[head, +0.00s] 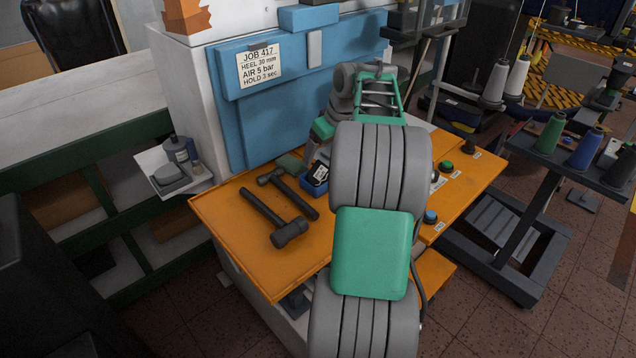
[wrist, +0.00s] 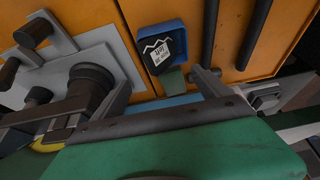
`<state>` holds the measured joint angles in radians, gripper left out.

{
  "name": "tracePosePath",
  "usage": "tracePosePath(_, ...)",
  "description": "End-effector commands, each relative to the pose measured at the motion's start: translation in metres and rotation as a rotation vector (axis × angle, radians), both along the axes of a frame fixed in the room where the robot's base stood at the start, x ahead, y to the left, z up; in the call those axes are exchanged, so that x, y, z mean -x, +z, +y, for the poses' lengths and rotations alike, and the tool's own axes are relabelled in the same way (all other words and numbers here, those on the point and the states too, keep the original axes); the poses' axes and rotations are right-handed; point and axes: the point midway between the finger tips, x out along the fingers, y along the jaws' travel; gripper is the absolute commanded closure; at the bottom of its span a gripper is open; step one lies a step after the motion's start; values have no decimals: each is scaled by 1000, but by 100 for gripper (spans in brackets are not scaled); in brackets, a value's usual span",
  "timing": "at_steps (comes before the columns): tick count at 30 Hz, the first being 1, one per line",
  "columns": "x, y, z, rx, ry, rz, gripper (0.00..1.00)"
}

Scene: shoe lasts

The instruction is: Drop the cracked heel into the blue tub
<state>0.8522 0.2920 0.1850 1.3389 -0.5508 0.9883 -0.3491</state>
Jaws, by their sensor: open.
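The small blue tub (head: 313,194) sits on the orange bench in the head view. It also shows at the top of the wrist view (wrist: 178,31). In it lies a dark piece with a white jagged-topped label (wrist: 160,54), also visible in the head view (head: 320,174); I cannot tell for sure whether this is the cracked heel. My gripper (wrist: 165,82) is open, with nothing seen held between its fingers, and points down close to the tub. In the head view my arm hides part of the bench.
Two hammers (head: 287,234) lie left of the tub. A green pad (head: 291,163) is just behind it. A blue panel with a job card (head: 259,64) rises behind the bench. Buttons (head: 431,217) line the right side.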

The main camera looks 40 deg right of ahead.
Motion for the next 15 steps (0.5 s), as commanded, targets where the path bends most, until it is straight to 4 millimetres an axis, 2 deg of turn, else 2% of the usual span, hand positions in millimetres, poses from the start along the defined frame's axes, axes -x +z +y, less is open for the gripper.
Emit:
tracePosePath(4,0,0,0,0,0,0,13)
tracePosePath(7,2,8,0,1,0,-2,13)
tracePosePath(15,23,58,-1,2,-1,-2,13)
